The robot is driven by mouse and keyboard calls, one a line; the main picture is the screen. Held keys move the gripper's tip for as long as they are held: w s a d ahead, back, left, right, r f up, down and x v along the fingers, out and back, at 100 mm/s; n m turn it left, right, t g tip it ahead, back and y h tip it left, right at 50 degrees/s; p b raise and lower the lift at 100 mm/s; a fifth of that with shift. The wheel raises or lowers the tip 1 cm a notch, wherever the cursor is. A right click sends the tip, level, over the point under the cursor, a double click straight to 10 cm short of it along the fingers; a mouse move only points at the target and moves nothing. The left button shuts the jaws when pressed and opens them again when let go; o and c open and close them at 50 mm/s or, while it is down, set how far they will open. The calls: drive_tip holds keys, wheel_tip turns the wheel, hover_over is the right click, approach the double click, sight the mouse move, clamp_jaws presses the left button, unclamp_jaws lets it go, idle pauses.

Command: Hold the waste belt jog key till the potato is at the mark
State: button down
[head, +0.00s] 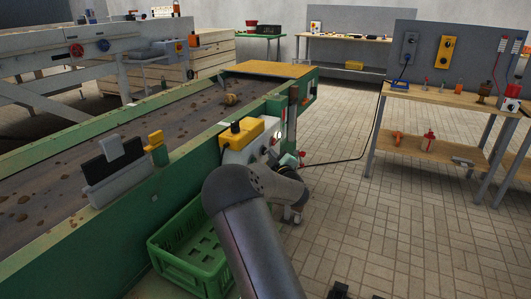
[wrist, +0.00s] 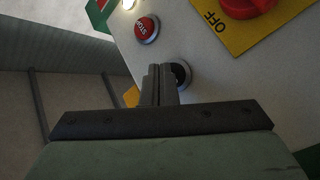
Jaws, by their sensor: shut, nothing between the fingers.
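A brown potato (head: 231,99) lies on the dark, soil-strewn waste belt (head: 150,128), towards its far end. A small white mark (head: 222,124) shows on the belt's near green rail. My gripper (wrist: 162,70) is shut and empty in the wrist view. Its fingertips are at a black round key (wrist: 183,75) on the pale control panel and partly cover it. I cannot tell whether they press it.
A red STOP button (wrist: 146,29), a lit lamp (wrist: 128,4) and a red rotary switch (wrist: 246,6) on a yellow OFF plate sit near the key. A green crate (head: 190,255) stands below the belt.

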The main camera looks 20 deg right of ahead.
drive_tip(key=shift+w+a, duration=0.3)
drive_tip(key=shift+a, duration=0.05)
idle(1.4)
idle(0.8)
drive_tip(key=shift+s+d+b, duration=0.5)
drive_tip(key=shift+s+d, duration=0.15)
drive_tip(key=shift+d, duration=0.1)
drive_tip(key=s+d, duration=0.1)
drive_tip(key=s+d+b, duration=0.1)
drive_tip(key=s+d, duration=0.1)
drive_tip(key=shift+s+d, duration=0.1)
drive_tip(key=shift+s, duration=0.2)
drive_tip(key=shift+r, duration=0.1)
idle(0.8)
